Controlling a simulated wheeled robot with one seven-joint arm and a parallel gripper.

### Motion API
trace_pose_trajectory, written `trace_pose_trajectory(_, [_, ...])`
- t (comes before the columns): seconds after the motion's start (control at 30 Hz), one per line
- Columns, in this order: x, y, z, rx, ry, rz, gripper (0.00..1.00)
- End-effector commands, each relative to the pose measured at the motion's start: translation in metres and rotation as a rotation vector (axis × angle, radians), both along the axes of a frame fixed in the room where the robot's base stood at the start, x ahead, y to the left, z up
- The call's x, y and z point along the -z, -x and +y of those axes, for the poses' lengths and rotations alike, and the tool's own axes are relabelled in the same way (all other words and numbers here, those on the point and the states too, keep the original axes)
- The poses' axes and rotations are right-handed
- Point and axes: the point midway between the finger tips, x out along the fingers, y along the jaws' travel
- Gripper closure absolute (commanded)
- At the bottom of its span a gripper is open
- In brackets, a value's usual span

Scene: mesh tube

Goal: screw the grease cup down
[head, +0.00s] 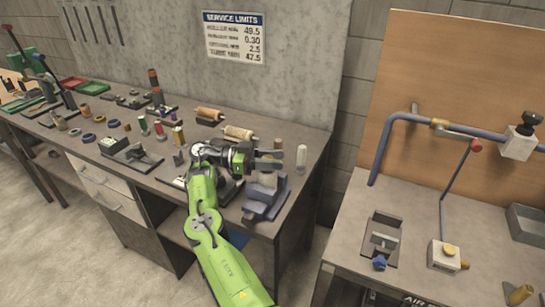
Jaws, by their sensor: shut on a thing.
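My gripper (270,160) is at the right end of the long workbench (311,146), above a blue vise (265,203). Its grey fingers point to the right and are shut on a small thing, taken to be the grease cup. The fingers hide most of it, so its shape and tilt cannot be told. A pale part (268,179) shows just below the fingers, over the vise. Whether the cup touches this part cannot be told at this size.
A white cylinder (301,156) stands close right of my fingers. Wooden-handled rollers (238,132) lie behind my wrist. Several small parts and fixtures crowd the bench to the left. A second bench (400,195) with a blue pipe (383,150) stands right, across a gap.

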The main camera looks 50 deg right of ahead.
Motion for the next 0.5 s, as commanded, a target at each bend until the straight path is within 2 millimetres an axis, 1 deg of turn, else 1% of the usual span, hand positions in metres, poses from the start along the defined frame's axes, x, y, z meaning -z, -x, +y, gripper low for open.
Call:
trace_pose_trajectory(0.03, [0.0033, 0.0016, -0.0007, 0.021, -0.007, 0.002, 0.91])
trace_pose_trajectory(0.5, [0.0043, 0.0023, 0.0013, 0.106, -0.010, 0.001, 0.92])
